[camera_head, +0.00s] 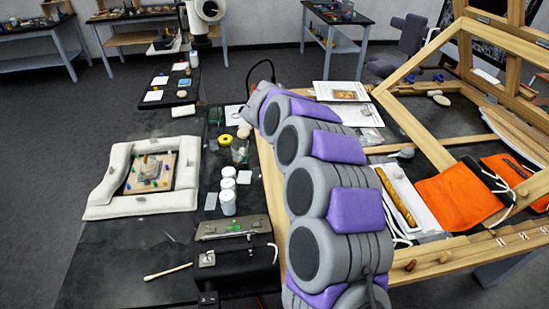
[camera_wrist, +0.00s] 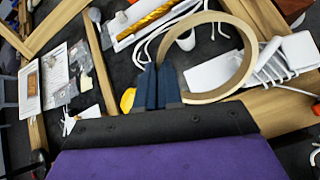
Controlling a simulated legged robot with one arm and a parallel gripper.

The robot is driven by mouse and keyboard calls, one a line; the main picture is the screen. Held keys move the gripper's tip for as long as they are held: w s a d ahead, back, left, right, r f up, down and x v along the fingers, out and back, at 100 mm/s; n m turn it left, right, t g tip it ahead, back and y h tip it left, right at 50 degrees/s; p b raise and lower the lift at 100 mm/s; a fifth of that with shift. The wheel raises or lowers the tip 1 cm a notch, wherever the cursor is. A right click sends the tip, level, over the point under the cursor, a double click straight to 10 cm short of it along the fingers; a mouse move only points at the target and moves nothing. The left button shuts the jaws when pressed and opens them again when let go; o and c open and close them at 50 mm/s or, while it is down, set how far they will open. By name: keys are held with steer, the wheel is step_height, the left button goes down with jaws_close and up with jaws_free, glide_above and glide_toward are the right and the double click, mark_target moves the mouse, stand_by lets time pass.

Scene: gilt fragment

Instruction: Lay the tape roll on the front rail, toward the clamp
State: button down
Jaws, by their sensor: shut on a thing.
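The tape roll (camera_wrist: 222,93) is a thin tan ring in the wrist view, tilted with its open middle toward the camera. My gripper (camera_wrist: 160,84) has its dark blue fingers close together on the ring's lower left edge and holds it. The front rail (camera_head: 450,257) is the pale wooden beam at the lower right in the head view; wood also shows beneath the ring at the right of the wrist view (camera_wrist: 275,111). I cannot make out the clamp for certain. My arm hides the gripper and roll in the head view.
Near the rail lie an orange cloth (camera_head: 458,198), a gilt strip (camera_head: 396,198) on a white board and loose white cord. A yellow item (camera_wrist: 128,100) shows partly behind my fingers. A black case (camera_head: 236,254) and white jars stand left of my arm.

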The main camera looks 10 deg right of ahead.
steer(key=a+f+m+y+b, duration=0.1)
steer(key=a+f+m+y, duration=0.1)
steer(key=f+m, duration=0.4)
steer(key=s+a+f+m+y, duration=0.1)
steer(key=f+m+y, duration=0.3)
steer(key=f, duration=0.5)
steer(key=s+a+f+m+y+b, duration=0.1)
steer(key=a+f+m+y, duration=0.2)
steer(key=f+m, duration=0.4)
steer(key=shift+a+f+m+t+y+b, duration=0.2)
steer(key=shift+a+m+t+y+b, duration=0.15)
steer(key=shift+m, duration=0.55)
steer(key=shift+r, duration=0.1)
steer(key=c, duration=1.3)
jaws_free()
